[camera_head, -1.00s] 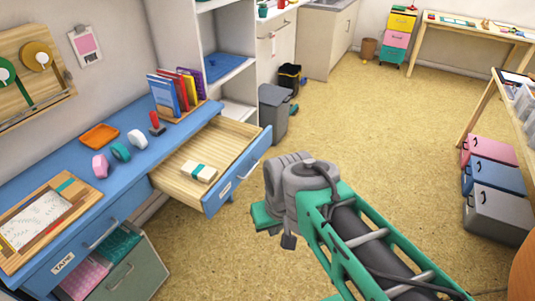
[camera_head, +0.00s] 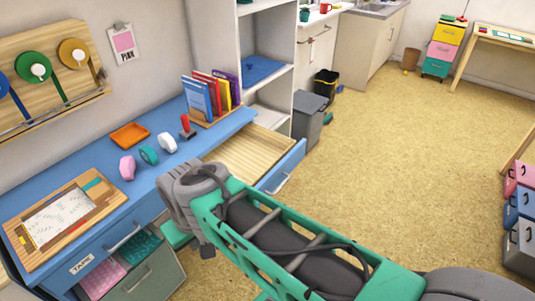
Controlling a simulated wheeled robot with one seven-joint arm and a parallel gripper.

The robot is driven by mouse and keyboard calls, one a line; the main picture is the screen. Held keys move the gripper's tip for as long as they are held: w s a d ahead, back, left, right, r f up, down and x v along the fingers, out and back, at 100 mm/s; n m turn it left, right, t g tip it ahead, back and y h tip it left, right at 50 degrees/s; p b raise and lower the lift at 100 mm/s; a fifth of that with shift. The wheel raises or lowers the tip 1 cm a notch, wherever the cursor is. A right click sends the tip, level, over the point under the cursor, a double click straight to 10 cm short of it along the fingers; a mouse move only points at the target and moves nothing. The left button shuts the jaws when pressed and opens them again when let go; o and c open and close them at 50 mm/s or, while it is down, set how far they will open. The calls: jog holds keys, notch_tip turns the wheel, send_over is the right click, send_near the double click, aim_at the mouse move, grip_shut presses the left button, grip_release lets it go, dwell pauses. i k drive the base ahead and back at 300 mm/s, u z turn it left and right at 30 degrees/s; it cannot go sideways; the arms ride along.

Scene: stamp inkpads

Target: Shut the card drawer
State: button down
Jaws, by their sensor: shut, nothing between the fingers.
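The card drawer (camera_head: 250,155) stands pulled out from the blue desk, with a pale wooden inside and a blue front. Its front handle (camera_head: 280,183) shows at the right, but my arm hides the front's lower left part and label. No card stack shows in the visible part of the drawer. My gripper (camera_head: 176,236) is a green piece below my grey wrist, in front of the desk and to the left of the drawer. It is shut and holds nothing; its fingertips are largely hidden. I cannot tell whether my arm touches the drawer.
The blue desk (camera_head: 105,188) carries an orange tray (camera_head: 130,135), tape rolls, a red stamp (camera_head: 187,128) and a book rack. The tape drawer (camera_head: 108,250) is below the desktop at left. A grey bin (camera_head: 309,118) stands beyond the card drawer.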

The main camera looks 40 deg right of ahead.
aim_at(262, 157)
jog(key=z, duration=0.2)
jog(key=i, duration=0.9)
jog(key=z, duration=0.7)
